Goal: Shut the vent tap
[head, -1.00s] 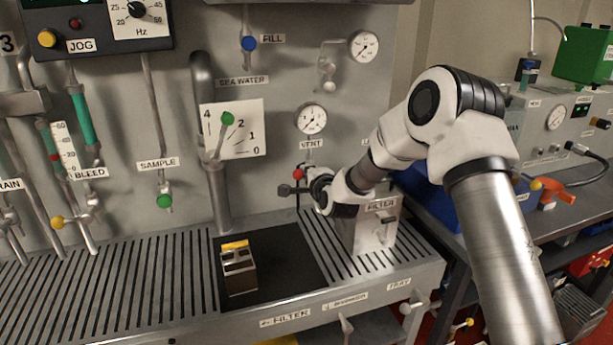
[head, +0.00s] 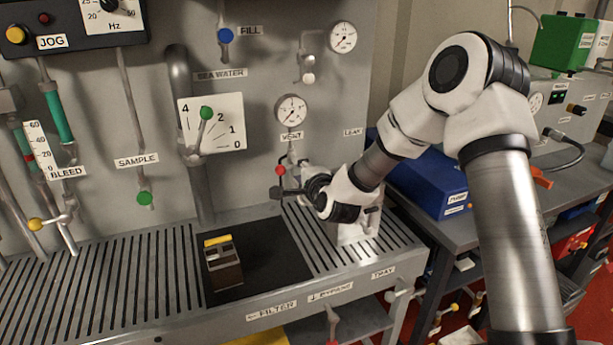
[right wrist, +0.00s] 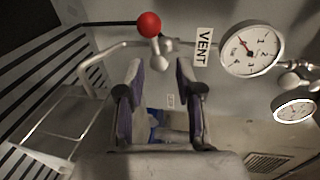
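The vent tap has a red ball knob (head: 280,170) below the VENT label and a small dial gauge on the grey panel. My right gripper (head: 284,191) is close below the knob in the head view, partly hidden by my own wrist. In the right wrist view the two fingers (right wrist: 158,78) are apart with nothing between them. The knob appears beyond the fingertips, without visible contact. My left gripper is not in view.
A slatted tray (head: 130,272) runs below the panel, with a small yellow-topped box (head: 224,264) on its dark mat. A pale block stands behind my right wrist. The SAMPLE tap (head: 145,198) is left. A blue box (head: 432,190) sits on the right bench.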

